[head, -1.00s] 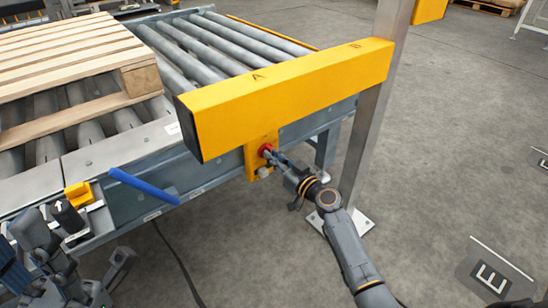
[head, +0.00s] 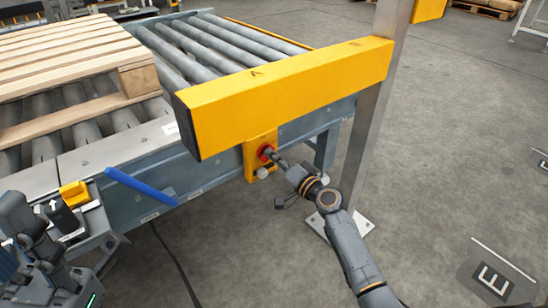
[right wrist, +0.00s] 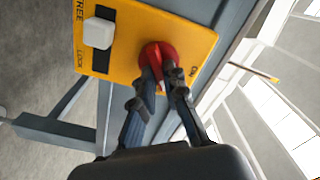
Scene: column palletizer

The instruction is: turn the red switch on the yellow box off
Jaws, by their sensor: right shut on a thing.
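The yellow box (head: 260,170) hangs on the side of the conveyor frame, below the yellow beam. Its red switch (head: 266,153) shows partly behind my right gripper (head: 274,158). In the right wrist view, the red switch (right wrist: 157,54) sits on the yellow face (right wrist: 130,63) between the two fingers of my right gripper (right wrist: 161,80), which is shut on it. A small label (right wrist: 193,72) is beside the switch. A white knob (right wrist: 98,33) stands in a slot marked FREE and LOCK. My left gripper (head: 30,228) is at the lower left; its jaws are unclear.
A long yellow beam (head: 285,95) marked A and B juts out above the box. A blue bar (head: 140,187) sticks out from the conveyor's near side. A wooden pallet (head: 65,55) lies on the rollers.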

